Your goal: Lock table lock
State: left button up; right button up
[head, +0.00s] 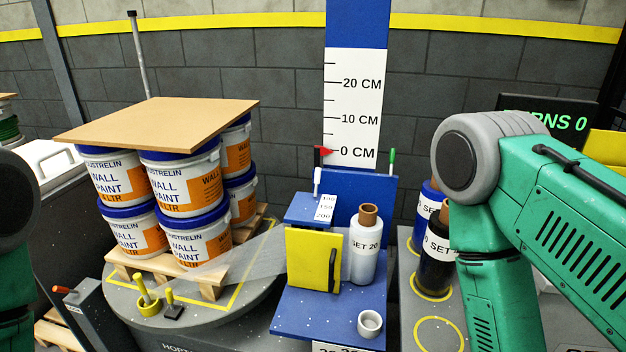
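The round grey turntable (245,309) stands at the left, with a yellow line marked on its top. At its front edge a yellow pin with a knobbed handle (143,287) stands in a yellow ring (149,307). Beside it is a small black block with a yellow handle (172,309). A lever with an orange-red grip (63,290) sits on a grey housing (93,318) left of the turntable. I cannot tell which of these is the table lock or whether it is engaged. Neither gripper shows; only links of my arms are visible at both sides.
Paint pails (190,241) stand in two layers on a wooden pallet (205,279), under a brown board (160,124). A clear film stretches to a blue stand (330,305) with a yellow panel (314,262) and a white roll (366,254). Dark rolls (436,262) stand further right.

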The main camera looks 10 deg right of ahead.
aim_at(61, 290)
jog(key=u, duration=1.25)
jog(key=i+j+u, duration=0.15)
jog(key=i+u, duration=0.7)
jog(key=i, duration=0.05)
